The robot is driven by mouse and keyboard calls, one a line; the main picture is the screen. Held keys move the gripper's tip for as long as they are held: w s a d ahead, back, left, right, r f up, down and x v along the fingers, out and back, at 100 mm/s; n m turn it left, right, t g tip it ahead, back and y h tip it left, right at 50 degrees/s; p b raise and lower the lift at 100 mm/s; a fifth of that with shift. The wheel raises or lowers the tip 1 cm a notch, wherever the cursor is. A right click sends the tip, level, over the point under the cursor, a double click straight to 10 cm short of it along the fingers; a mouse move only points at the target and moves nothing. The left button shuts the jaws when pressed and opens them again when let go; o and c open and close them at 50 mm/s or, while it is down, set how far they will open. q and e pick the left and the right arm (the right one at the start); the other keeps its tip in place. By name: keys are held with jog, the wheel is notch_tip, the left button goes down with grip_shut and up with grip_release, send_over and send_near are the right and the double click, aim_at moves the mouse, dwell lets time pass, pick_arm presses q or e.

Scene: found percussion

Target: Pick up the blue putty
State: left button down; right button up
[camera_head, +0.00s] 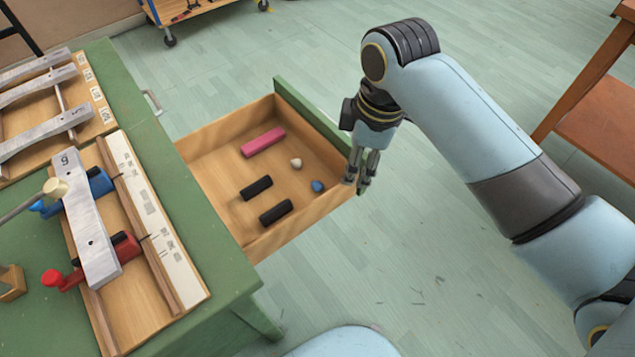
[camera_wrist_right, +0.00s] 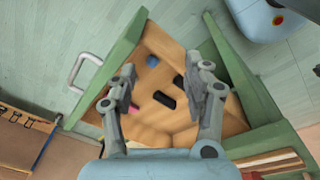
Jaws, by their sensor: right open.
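The blue putty (camera_head: 318,186) is a small rounded lump on the floor of the open wooden drawer (camera_head: 228,143), near its right side. It also shows in the wrist view (camera_wrist_right: 152,61), beyond and between my fingers. My right gripper (camera_head: 357,182) is open and empty, pointing down by the drawer's right front edge, to the right of the putty and apart from it. Its two fingers show spread in the wrist view (camera_wrist_right: 160,70). My left gripper is in neither view.
A small whitish lump (camera_head: 296,163), a pink bar (camera_head: 263,141) and two black bars (camera_head: 257,188) (camera_head: 275,212) share the drawer. The green bench (camera_head: 185,190) at left carries metal bars, a blue clamp (camera_head: 98,182) and a red clamp (camera_head: 127,247). The floor right of the drawer is clear.

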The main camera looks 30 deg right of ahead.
jog(key=w+a+f+n+g+y, duration=0.1)
jog(key=w+a+f+n, duration=0.1)
jog(key=w+n, duration=0.4)
jog(key=m+b, duration=0.1)
jog(key=b, duration=0.1)
send_over(317, 183)
jog(key=d, duration=0.1)
notch_tip(317, 183, down, 4)
jog(key=shift+s+f, duration=0.1)
jog(key=shift+f, duration=0.1)
jog(key=f, duration=0.3)
jog(key=f+b, duration=0.1)
jog(key=f, duration=0.1)
jog(key=shift+a+f, duration=0.35)
jog(key=shift+a, duration=0.05)
jog(key=shift+c, duration=0.2)
jog(key=c, duration=0.8)
